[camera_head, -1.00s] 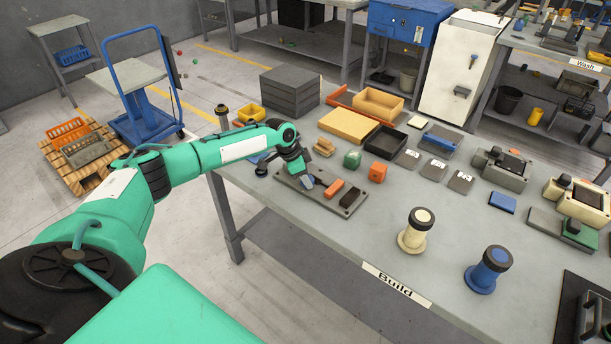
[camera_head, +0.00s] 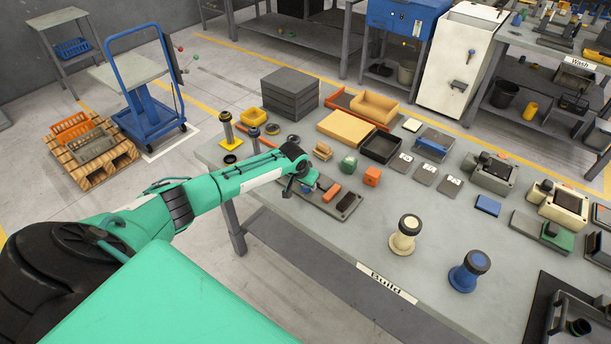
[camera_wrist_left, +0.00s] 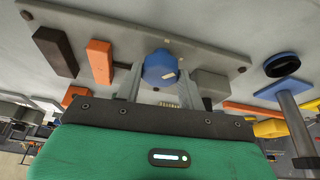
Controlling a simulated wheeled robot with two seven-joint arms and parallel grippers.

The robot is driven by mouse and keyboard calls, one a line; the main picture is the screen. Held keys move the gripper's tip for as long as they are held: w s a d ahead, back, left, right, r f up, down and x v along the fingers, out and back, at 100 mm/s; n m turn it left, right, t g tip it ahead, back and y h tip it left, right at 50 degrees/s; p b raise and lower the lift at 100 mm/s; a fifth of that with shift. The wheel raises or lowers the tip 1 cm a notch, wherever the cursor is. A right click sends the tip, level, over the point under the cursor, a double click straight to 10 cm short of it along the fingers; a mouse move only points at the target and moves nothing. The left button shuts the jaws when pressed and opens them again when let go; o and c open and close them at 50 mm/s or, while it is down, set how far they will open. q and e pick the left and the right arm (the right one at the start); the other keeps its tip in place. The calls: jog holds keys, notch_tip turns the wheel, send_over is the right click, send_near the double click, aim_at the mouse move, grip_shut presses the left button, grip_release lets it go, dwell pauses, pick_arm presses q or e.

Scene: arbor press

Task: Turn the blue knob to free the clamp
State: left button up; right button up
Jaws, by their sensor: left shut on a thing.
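The blue knob (camera_wrist_left: 160,67) sits between the two fingers of my left gripper (camera_wrist_left: 160,76) in the left wrist view, with a finger on each side, and the gripper is shut on it. In the head view my left gripper (camera_head: 302,188) is low over the grey clamp plate (camera_head: 325,208), and the knob is mostly hidden by it. The plate also shows in the left wrist view (camera_wrist_left: 210,60). It bears an orange block (camera_head: 331,193) and a dark block (camera_head: 348,201). My right gripper is not in view.
Beside the plate are a wooden piece (camera_head: 322,151), a green knob (camera_head: 348,165) and an orange cube (camera_head: 372,176). A black tray (camera_head: 381,149) lies behind. A cream stamp (camera_head: 404,236) and a blue stamp (camera_head: 468,272) stand to the right. The table between is clear.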

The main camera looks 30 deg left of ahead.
pick_arm(q)
jog(key=n+y+p, duration=0.1)
jog(key=n+p, duration=0.1)
jog(key=n, duration=0.1)
jog(key=shift+d+r+n+p, duration=0.1)
jog(key=shift+d+n+p, duration=0.05)
jog(key=shift+n+p, duration=0.2)
jog(key=shift+n+g+y+p, duration=0.4)
jog(key=shift+n+y+p, duration=0.3)
jog(key=shift+n, duration=1.05)
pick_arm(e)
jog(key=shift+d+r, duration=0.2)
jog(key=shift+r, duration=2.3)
pick_arm(q)
jog(key=o, duration=1)
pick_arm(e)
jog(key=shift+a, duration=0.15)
pick_arm(q)
jog(key=b+v, duration=0.2)
jog(key=v, duration=1.1)
jog(key=shift+d+r+b, duration=0.2)
jog(key=shift+r+b, duration=0.05)
jog(key=shift+b, duration=0.1)
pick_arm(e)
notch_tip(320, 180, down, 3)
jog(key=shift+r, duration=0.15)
